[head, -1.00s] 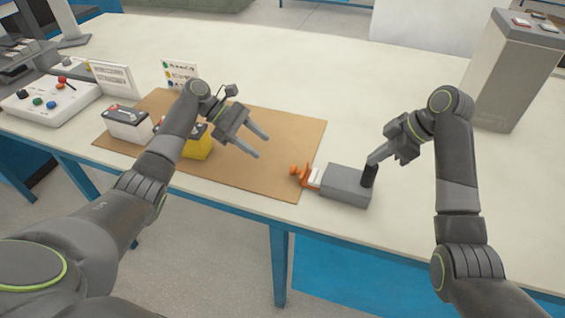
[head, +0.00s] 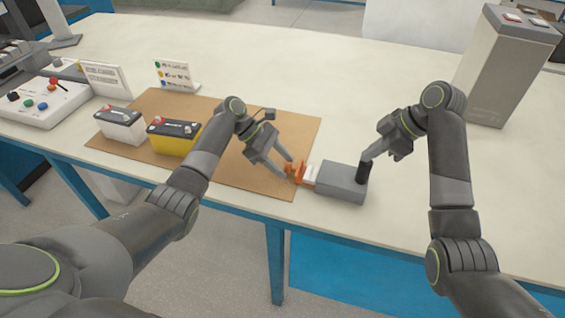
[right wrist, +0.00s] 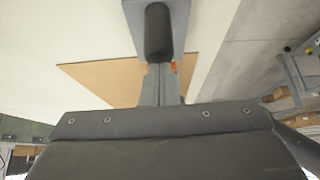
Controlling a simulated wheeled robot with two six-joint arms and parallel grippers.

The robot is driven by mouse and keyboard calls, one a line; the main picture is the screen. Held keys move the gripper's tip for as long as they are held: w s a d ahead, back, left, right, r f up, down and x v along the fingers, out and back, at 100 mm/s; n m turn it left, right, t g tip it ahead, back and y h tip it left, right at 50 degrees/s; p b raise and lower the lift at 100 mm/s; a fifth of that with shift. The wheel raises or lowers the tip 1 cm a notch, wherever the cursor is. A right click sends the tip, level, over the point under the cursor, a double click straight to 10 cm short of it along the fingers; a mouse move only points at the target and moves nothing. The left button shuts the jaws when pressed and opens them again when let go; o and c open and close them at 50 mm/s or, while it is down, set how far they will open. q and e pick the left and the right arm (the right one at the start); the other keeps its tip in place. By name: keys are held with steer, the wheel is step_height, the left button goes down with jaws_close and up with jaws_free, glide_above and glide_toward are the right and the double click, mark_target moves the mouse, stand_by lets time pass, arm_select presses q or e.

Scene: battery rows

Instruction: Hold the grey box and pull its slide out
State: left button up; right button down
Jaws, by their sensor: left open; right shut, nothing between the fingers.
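The grey box (head: 340,184) lies on the table near its front edge, right of the brown mat. A black post (head: 362,172) stands up at its right end. A white slide (head: 309,175) with an orange handle (head: 296,173) sticks out of its left end. My left gripper (head: 287,168) is open, its fingertips at the orange handle; I cannot tell whether they touch it. My right gripper (head: 368,157) is shut and empty, its tips right by the black post. In the right wrist view the shut fingers (right wrist: 160,84) end just below the post (right wrist: 158,32).
A white battery (head: 121,126) and a yellow battery (head: 172,137) stand on the brown mat (head: 232,170). A control panel (head: 42,104) and small sign cards are at the left. A tall grey case (head: 503,68) stands at the back right. The table behind the box is clear.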

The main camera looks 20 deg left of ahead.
arm_select(q)
steer(key=shift+d+f, duration=0.2)
arm_select(e)
steer(key=shift+d+f, duration=0.1)
steer(key=shift+f, duration=0.3)
arm_select(q)
jaws_close()
steer(key=a, duration=0.4)
steer(key=shift+a, duration=0.25)
jaws_free()
steer(key=v, duration=1.2)
arm_select(e)
steer(key=shift+s, duration=0.1)
arm_select(q)
steer(key=shift+s+r, duration=0.1)
steer(key=shift+r, duration=0.05)
arm_select(e)
steer(key=shift+r, duration=0.1)
